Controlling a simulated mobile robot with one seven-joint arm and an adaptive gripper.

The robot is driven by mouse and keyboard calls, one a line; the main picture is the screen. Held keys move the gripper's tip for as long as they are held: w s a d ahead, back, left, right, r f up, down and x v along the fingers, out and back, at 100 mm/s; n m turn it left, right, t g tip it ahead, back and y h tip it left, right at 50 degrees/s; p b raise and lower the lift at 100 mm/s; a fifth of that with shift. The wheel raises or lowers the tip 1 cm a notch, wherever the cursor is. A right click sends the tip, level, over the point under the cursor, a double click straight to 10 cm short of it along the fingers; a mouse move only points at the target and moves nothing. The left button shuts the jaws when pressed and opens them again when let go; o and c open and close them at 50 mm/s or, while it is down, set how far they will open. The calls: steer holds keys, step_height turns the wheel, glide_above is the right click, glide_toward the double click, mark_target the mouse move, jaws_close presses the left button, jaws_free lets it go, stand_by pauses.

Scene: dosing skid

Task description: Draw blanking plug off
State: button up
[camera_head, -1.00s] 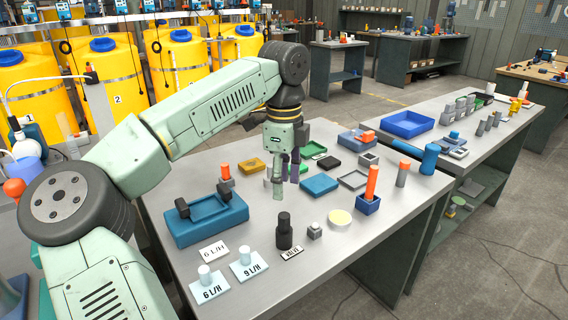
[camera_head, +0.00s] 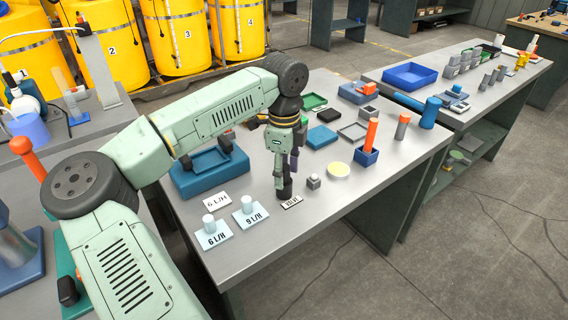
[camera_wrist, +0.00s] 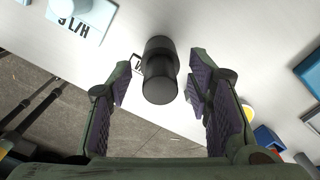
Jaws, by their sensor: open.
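A black stepped cylinder (camera_head: 284,191) stands upright on the grey bench beside a label reading VALVE (camera_head: 291,202). I take it to be the valve with the blanking plug, but both are black and I cannot tell where the plug begins. My gripper (camera_head: 283,168) points down right over it and hides its upper part in the head view. In the wrist view the black cylinder (camera_wrist: 158,72) shows centred between the two purple-padded fingers of my gripper (camera_wrist: 160,84). The fingers are apart, with a gap on both sides of it.
The 6 L/H plate (camera_head: 213,233) and 9 L/H plate (camera_head: 250,216), each with a white peg, stand left of the cylinder. A small grey block (camera_head: 314,183) and a cream disc (camera_head: 338,170) stand close on its right. The bench's front strip is clear.

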steer(key=shift+c, duration=0.3)
jaws_close()
steer(key=shift+r, duration=0.2)
steer(key=shift+r+p, duration=1.55)
steer(key=shift+r, duration=1.75)
